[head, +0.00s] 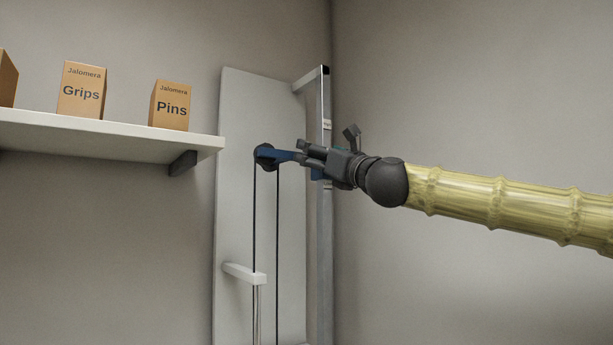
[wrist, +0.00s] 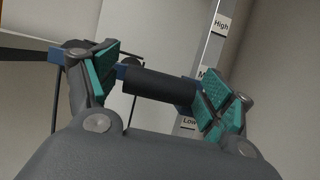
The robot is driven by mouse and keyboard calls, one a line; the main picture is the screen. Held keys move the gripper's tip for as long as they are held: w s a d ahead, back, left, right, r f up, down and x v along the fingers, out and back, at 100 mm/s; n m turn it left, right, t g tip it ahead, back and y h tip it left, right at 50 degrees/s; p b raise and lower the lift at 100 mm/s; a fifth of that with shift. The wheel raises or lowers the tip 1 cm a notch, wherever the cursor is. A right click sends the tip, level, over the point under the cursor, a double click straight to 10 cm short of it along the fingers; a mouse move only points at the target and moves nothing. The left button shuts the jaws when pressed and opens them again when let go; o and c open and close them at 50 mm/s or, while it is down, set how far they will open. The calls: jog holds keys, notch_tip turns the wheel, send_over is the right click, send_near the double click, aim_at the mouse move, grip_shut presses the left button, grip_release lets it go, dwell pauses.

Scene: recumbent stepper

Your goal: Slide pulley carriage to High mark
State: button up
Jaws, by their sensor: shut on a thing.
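The blue pulley carriage (head: 284,155) sits on the upright metal rail (head: 325,230), with a black pulley (head: 265,155) at its left end and dark cords hanging from it. My gripper (head: 312,155) is at the carriage from the right. In the wrist view, the teal pads of my gripper (wrist: 160,87) are at both ends of the carriage's dark cylindrical handle (wrist: 158,86). The High label (wrist: 222,24) is toward the top of the rail there. A partly covered label starting with M (wrist: 203,73) and the Low label (wrist: 188,122) lie below it. My finger hides part of the rail.
A white shelf (head: 100,133) to the left bears boxes marked Grips (head: 82,90) and Pins (head: 171,106). A pale board (head: 235,200) stands behind the cords. A white arm (head: 244,273) sticks out low on it. The wall at the right is clear.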

notch_tip(320, 180, up, 8)
jog(key=shift+d+f+p, duration=0.1)
jog(key=shift+f+p, duration=0.05)
jog(key=shift+p, duration=0.6)
jog(key=o, duration=1.4)
jog(key=shift+f, duration=0.1)
jog(key=v, duration=1.2)
jog(key=shift+d, duration=0.1)
jog(key=shift+f, duration=0.1)
